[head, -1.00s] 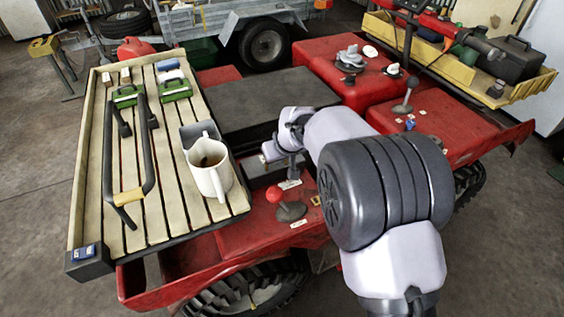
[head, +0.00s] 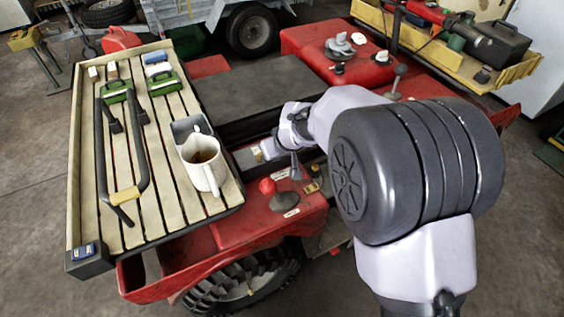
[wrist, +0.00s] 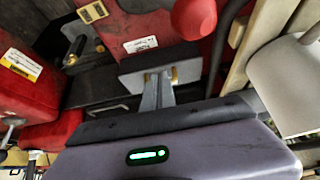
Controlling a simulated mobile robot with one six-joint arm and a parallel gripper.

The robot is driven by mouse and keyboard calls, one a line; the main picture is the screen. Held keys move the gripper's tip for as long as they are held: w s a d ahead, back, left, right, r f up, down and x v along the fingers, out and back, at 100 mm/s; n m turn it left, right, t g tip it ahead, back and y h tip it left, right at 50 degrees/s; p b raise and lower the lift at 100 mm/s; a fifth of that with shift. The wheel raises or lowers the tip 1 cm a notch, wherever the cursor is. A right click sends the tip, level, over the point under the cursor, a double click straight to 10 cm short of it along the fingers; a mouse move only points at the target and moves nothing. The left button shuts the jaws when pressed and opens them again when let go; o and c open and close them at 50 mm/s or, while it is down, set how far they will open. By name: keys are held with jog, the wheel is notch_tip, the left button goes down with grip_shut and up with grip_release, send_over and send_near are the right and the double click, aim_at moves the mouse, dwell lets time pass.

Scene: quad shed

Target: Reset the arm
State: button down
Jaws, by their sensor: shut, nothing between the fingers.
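My gripper (head: 258,152) is at the end of my pale arm, over the middle of the red quad (head: 230,232), right of the slatted rack. It is shut and empty. My arm hides part of the quad's right side.
The slatted rack (head: 77,170) carries a mug (head: 203,172) with brown contents, a grey box (head: 186,127), green clamps (head: 163,84) and a black bar (head: 101,150) with a yellow grip. A yellow tray (head: 440,50) stands at the back right. A trailer wheel (head: 252,30) is behind.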

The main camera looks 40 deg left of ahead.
jog(key=s+d+r+m+t, duration=0.1)
jog(key=d+r+m, duration=0.3)
jog(key=d, duration=0.5)
jog(key=s+d+r+m, duration=0.1)
jog(key=d+r, duration=0.5)
jog(key=d, duration=0.3)
jog(key=s+d+r+m+t, duration=0.1)
jog(key=d+r+m, duration=0.2)
jog(key=d+r, duration=0.5)
jog(key=s+d+m+h, duration=0.3)
jog(key=s+d+m, duration=0.5)
jog(key=s+d, duration=0.6)
jog(key=d, duration=0.3)
jog(key=shift+d+f+m+t+b, duration=0.25)
jog(key=shift+d+m+t+b, duration=0.05)
jog(key=shift+t, duration=0.1)
